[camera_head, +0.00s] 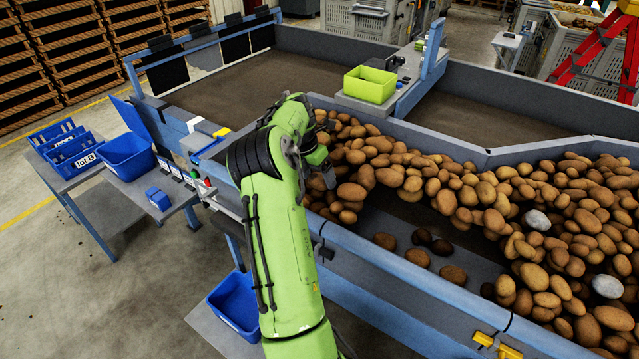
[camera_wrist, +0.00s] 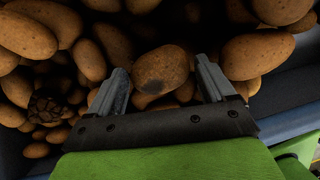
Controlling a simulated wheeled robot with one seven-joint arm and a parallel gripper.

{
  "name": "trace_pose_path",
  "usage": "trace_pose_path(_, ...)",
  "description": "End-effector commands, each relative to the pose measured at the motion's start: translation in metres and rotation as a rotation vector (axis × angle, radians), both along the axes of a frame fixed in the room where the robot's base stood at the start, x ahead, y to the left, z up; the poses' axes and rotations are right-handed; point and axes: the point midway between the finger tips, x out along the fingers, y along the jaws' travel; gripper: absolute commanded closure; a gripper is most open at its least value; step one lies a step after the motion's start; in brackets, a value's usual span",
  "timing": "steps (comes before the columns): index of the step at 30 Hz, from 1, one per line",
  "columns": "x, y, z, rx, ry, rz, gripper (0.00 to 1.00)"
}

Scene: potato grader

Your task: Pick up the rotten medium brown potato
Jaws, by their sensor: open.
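In the wrist view a brown, medium-sized potato (camera_wrist: 163,66) with a dark patch on its lower edge lies between the two fingers of my gripper (camera_wrist: 162,76). The fingers are open, with a visible gap on each side of this potato. In the head view my gripper (camera_head: 327,178) points down over the left end of the potato heap, and I cannot pick out the same potato there. A very dark, cracked lump (camera_wrist: 47,108) lies left of my gripper in the wrist view.
Many potatoes (camera_head: 470,195) crowd closely around my gripper and along the belt. Two dark lumps (camera_head: 421,237) and a few potatoes lie apart on the near strip. Grey stones (camera_head: 537,220) sit among the heap. A green bin (camera_head: 370,85) stands behind; the blue near wall (camera_head: 400,290) runs alongside.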

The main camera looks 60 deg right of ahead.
Motion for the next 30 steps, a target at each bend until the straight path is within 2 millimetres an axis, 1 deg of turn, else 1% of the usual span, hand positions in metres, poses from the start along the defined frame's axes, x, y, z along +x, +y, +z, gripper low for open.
trace_pose_path(2, -0.001, -0.001, -0.005, -0.001, -0.001, -0.001, 0.17)
trace_pose_path(7, -0.001, -0.002, -0.005, -0.002, -0.001, -0.001, 0.17)
trace_pose_path(8, -0.001, -0.002, -0.004, -0.002, -0.001, -0.001, 0.2)
trace_pose_path(16, -0.001, -0.001, -0.004, -0.002, -0.001, -0.001, 0.62)
trace_pose_path(23, -0.001, -0.002, -0.002, -0.003, -0.002, -0.001, 0.63)
trace_pose_path(26, -0.001, -0.002, 0.013, -0.005, -0.004, -0.001, 0.63)
trace_pose_path(30, -0.001, -0.002, 0.05, -0.007, -0.004, -0.001, 0.63)
